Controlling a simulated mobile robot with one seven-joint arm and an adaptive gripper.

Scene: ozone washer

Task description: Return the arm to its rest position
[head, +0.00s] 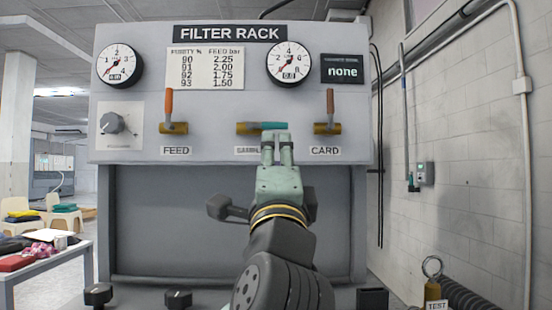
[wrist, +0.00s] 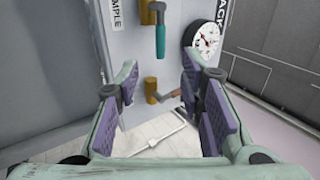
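My gripper (head: 277,138) is raised in front of the filter rack panel (head: 225,98), overlapping the area just below the teal SAMPLE lever (head: 274,126) in the head view. In the wrist view my gripper (wrist: 163,98) has its purple-padded fingers well apart, with nothing held. The teal lever (wrist: 160,38) lies beyond the fingertips there. In the head view it points sideways to the right from its brass valve body (head: 246,128). The gripper hides part of the SAMPLE label (head: 247,150). I cannot tell the exact gap between fingertips and panel.
The orange FEED lever (head: 169,104) and the brown CARD lever (head: 330,103) point up. Two gauges (head: 120,65) and a dial knob (head: 113,122) are on the panel. A wall (head: 455,160) stands right; a cluttered table (head: 45,258) stands left. A TEST-tagged item (head: 433,291) sits lower right.

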